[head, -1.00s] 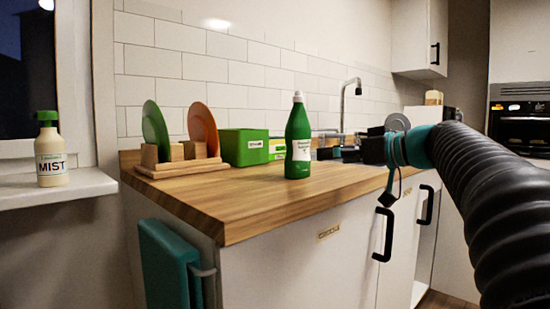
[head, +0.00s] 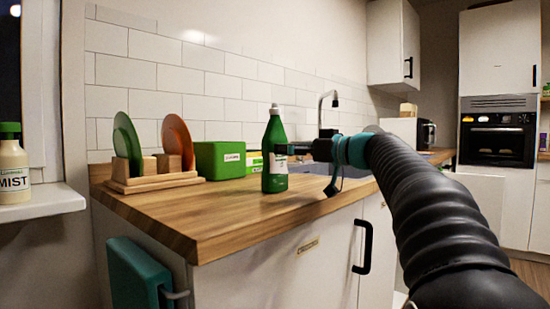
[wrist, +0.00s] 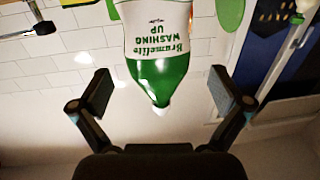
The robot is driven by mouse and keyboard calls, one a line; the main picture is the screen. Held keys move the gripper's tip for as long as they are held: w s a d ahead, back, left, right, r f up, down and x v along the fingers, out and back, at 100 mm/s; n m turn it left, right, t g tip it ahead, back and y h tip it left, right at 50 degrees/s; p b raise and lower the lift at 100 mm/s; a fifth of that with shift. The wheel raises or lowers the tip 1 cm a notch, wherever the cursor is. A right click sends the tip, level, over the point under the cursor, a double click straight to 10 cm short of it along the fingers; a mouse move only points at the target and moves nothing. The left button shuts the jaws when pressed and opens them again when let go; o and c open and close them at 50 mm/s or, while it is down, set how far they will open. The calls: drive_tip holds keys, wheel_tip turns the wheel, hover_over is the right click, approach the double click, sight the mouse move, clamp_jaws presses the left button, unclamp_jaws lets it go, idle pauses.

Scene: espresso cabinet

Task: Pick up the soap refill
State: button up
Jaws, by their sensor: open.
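A green bottle with a white cap and a white label (head: 274,160) stands upright near the front of the wooden counter. In the wrist view it appears upside down as a green bottle (wrist: 158,75), and its label reads "Washing up". No label reading soap refill is legible. In the wrist view my gripper (wrist: 160,97) is open, with one finger on each side of the bottle's top end. I cannot tell whether a finger touches it.
A wooden rack (head: 155,182) with a green plate (head: 127,142) and an orange plate (head: 177,140) stands left of the bottle. A green box (head: 219,160) is behind. A bottle marked "MIST" (head: 12,170) stands on the sill. The counter's front left is clear.

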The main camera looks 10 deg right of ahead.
drive_tip(key=x, duration=0.3)
drive_tip(key=p+x, duration=0.1)
drive_tip(key=x, duration=0.1)
drive_tip(key=shift+w+r, duration=0.1)
drive_tip(key=shift+r, duration=0.25)
drive_tip(key=shift+d, duration=0.1)
drive_tip(key=c, duration=1.6)
drive_tip(key=shift+r, duration=0.15)
